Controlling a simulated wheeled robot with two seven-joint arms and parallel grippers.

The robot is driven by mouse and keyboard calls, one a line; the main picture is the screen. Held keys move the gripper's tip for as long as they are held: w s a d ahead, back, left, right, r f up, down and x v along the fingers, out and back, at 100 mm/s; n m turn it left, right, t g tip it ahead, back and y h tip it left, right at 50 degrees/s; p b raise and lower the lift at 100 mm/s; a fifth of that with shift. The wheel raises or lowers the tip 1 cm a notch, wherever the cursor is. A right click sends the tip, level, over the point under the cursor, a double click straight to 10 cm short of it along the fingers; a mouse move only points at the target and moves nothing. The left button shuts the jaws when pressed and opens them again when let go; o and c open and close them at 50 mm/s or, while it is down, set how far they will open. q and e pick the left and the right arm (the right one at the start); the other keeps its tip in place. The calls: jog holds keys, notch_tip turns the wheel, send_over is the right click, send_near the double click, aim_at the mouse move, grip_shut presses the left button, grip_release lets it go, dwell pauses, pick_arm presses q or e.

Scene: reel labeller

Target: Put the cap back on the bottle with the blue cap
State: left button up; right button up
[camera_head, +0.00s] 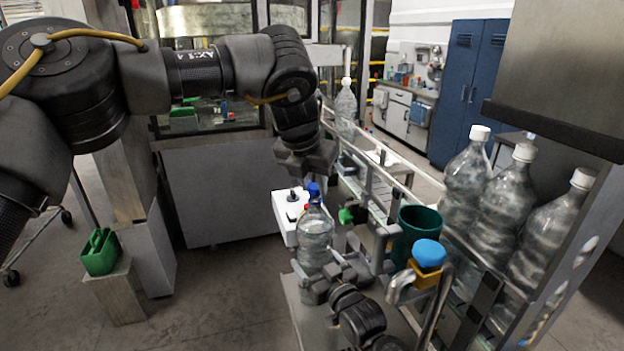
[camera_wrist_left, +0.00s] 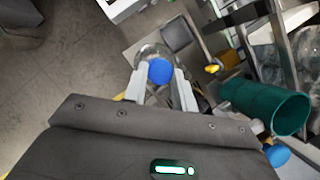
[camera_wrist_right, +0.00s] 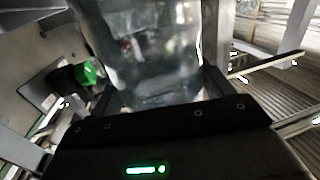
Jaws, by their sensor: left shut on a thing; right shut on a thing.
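A clear bottle (camera_head: 315,243) stands upright in the middle of the head view, its neck under the blue cap (camera_head: 314,190). My left gripper (camera_head: 311,184) comes down from above and is shut on the cap. In the left wrist view the cap (camera_wrist_left: 160,71) sits between the two fingertips, over the bottle's shoulder (camera_wrist_left: 150,52). The cap is at the bottle mouth; I cannot tell whether it is seated. My right gripper (camera_head: 322,284) is shut on the lower part of the bottle. The bottle body (camera_wrist_right: 145,50) fills the middle of the right wrist view.
A teal cup (camera_head: 414,232) and a blue-topped yellow block (camera_head: 428,255) stand right of the bottle. Several white-capped bottles (camera_head: 505,205) line the rail at right. A white box (camera_head: 286,215) is just left of the bottle. A green container (camera_head: 100,252) sits on a pedestal at left.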

pick_arm(q)
jog(key=shift+f, duration=0.55)
pick_arm(e)
jog(key=c, duration=0.5)
pick_arm(q)
jog(key=m, duration=0.1)
jog(key=m+h, duration=0.1)
jog(key=m, duration=0.1)
jog(key=shift+w+a+g, duration=0.15)
jog(key=shift+a+g, duration=0.05)
jog(key=shift+g, duration=0.1)
jog(key=m, duration=0.2)
jog(key=m+g+h, duration=0.1)
jog(key=m, duration=0.1)
jog(key=shift+w+a+m+g, duration=0.15)
jog(key=shift+m+g, duration=0.15)
jog(key=shift+m, duration=0.1)
jog(key=m+g, duration=0.1)
jog(key=m, duration=0.3)
jog(key=m+g, duration=0.1)
jog(key=m, duration=0.2)
jog(key=shift+w+f+g+h, duration=0.15)
jog(key=shift+w+g+h, duration=0.15)
jog(key=shift+w, duration=0.1)
jog(key=m+g, duration=0.1)
jog(key=m, duration=0.2)
jog(key=shift+w, duration=0.1)
jog(key=shift+m+g+y, duration=0.4)
jog(key=shift+m, duration=0.5)
